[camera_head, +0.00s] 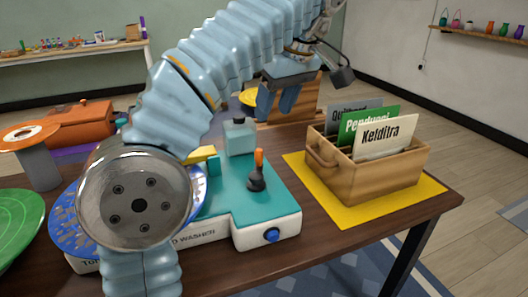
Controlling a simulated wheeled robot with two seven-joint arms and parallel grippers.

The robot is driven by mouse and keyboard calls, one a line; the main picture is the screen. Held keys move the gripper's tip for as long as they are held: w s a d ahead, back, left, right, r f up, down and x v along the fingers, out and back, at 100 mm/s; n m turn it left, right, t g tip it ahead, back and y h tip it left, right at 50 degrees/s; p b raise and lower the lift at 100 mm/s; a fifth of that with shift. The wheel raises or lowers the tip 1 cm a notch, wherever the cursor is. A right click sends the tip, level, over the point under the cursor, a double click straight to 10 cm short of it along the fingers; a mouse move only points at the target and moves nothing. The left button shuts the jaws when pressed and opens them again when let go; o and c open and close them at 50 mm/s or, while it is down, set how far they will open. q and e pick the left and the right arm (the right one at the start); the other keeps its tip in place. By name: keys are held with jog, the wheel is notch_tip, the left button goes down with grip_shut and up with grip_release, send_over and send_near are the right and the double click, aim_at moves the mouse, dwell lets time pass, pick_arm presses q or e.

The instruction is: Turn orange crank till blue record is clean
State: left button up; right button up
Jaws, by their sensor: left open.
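The teal and white record washer (222,206) stands on the dark table. Its crank (259,158) has an orange grip standing up from a dark knob-like base on the washer's right part. The blue record (72,222) lies on the washer's left part, with pale speckles on its surface; my left arm hides much of it. My left gripper (278,108) is open and empty, with its fingers pointing down. It appears beyond and above the crank, apart from it. My right gripper is not in view.
A wooden crate (365,183) of record sleeves stands on a yellow mat (345,212) at the right. A green record (18,226), an orange record (28,134) on a stand and an orange box (82,122) are at the left.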

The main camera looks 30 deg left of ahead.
aim_at(260, 150)
pick_arm(q)
jog(key=b+x, duration=0.1)
jog(key=x, duration=1.2)
jog(key=shift+a+f, duration=0.1)
jog(key=shift+f, duration=0.35)
grip_shut()
